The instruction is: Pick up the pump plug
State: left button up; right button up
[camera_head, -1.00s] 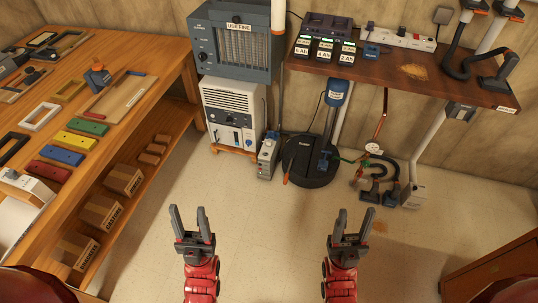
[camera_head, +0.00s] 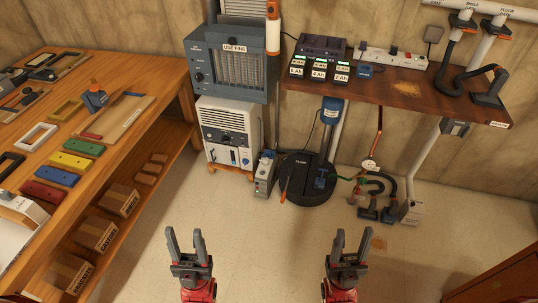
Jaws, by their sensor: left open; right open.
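I cannot pick out the pump plug for certain. A round black sump lid (camera_head: 305,191) lies on the floor by the back wall, with a blue cylindrical device (camera_head: 331,110) above it and a dark blue upright part (camera_head: 321,170) on it. A white power strip (camera_head: 392,56) with a small dark plug-like piece on its left end lies on the wall shelf. My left gripper (camera_head: 184,236) and my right gripper (camera_head: 353,236) are both open and empty, low in the picture, over bare floor and apart from everything.
A wooden workbench (camera_head: 165,103) with coloured blocks and boxes fills the left. A grey filter unit (camera_head: 231,68) stands on a white dehumidifier (camera_head: 226,130). The wall shelf (camera_head: 410,92) holds chargers and hoses. A wooden cabinet (camera_head: 505,280) is at lower right. The middle floor is clear.

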aim_at(268, 152)
jog(key=i+l, duration=0.15)
jog(key=i, duration=0.3)
jog(key=i+l+u, duration=0.15)
jog(key=i, duration=0.35)
jog(key=i+l, duration=0.15)
jog(key=i, duration=0.3)
jog(key=i+l+u, duration=0.1)
jog(key=i, duration=0.35)
jog(key=l, duration=0.1)
